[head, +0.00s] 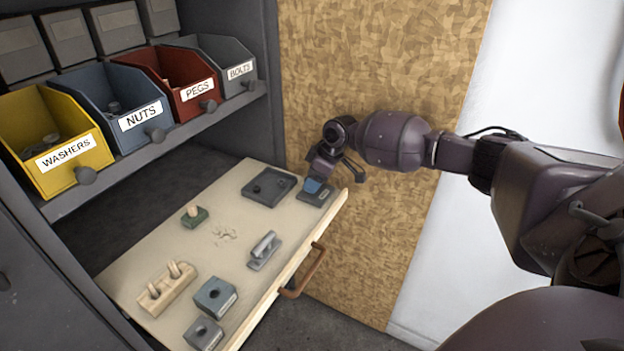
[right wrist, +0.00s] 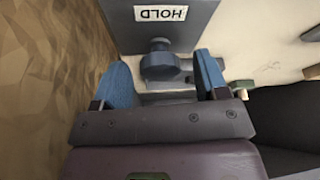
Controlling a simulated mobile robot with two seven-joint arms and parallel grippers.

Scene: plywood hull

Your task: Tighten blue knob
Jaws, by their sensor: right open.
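In the right wrist view, a blue-grey knob (right wrist: 160,62) stands on a fixture with a grey block (right wrist: 185,35) and a white HOLD label. My right gripper (right wrist: 160,60) is open, with one blue finger on each side of the knob and a visible gap on both sides. In the head view, my right gripper (head: 316,184) is down at the small dark fixture (head: 321,196) at the drawer's right corner. The gripper largely hides the knob there. My left gripper is not in view.
The pulled-out drawer (head: 165,240) also holds a dark square tray (head: 268,187), a grey handle piece (head: 264,250), a green block with a peg (head: 194,216), a wooden peg block (head: 167,288) and grey blocks. Labelled bins, including yellow WASHERS (head: 88,180), stand on the shelf. A plywood wall (head: 350,60) rises behind.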

